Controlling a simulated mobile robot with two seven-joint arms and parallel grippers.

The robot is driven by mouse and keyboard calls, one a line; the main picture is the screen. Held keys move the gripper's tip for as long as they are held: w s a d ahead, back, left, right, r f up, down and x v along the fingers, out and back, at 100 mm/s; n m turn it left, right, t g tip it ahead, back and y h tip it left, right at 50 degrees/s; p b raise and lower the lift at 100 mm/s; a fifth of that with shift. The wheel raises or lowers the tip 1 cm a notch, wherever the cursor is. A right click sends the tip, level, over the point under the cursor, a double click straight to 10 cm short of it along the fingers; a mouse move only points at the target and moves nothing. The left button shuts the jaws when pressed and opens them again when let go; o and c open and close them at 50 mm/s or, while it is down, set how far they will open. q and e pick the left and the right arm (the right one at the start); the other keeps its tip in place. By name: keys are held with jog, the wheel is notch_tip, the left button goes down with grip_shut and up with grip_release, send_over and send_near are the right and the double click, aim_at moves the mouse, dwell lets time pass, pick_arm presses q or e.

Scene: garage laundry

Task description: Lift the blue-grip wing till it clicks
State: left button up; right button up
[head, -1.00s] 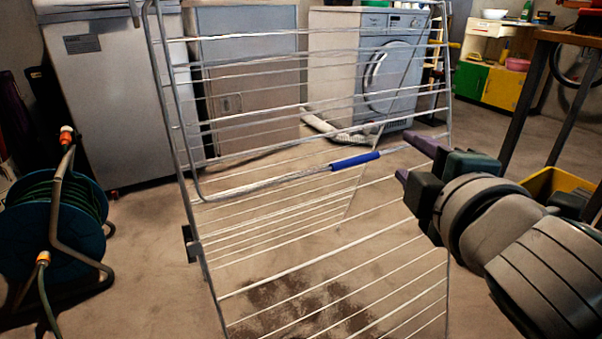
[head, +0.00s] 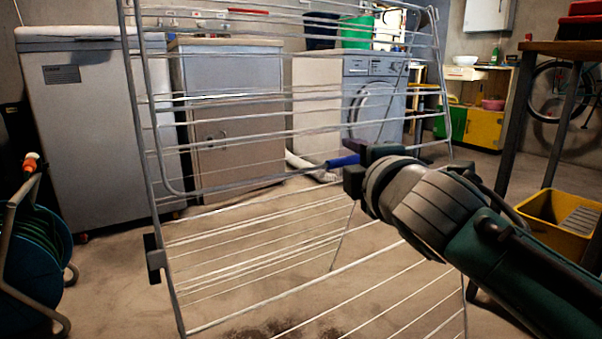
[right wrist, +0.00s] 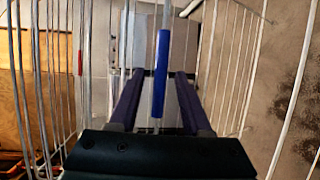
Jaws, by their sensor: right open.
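The drying rack's wing (head: 230,188) hangs down steeply in the head view, its outer bar crossing the middle. The blue grip (head: 343,161) sits on that bar, its right part hidden by my right gripper (head: 368,153). In the right wrist view the blue grip (right wrist: 161,72) runs lengthwise between the two purple fingers of my right gripper (right wrist: 158,76). The fingers are apart on either side of it, and I see no clear contact. My left gripper is in neither view.
A hose reel (head: 35,255) stands at the left. A chest freezer (head: 105,130), a cabinet (head: 230,110) and a washing machine (head: 372,100) are behind the rack. A yellow bucket (head: 560,220) stands at the right, by a workbench (head: 560,48).

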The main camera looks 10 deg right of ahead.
jog(key=shift+w, duration=0.5)
grip_shut()
dwell(1.2)
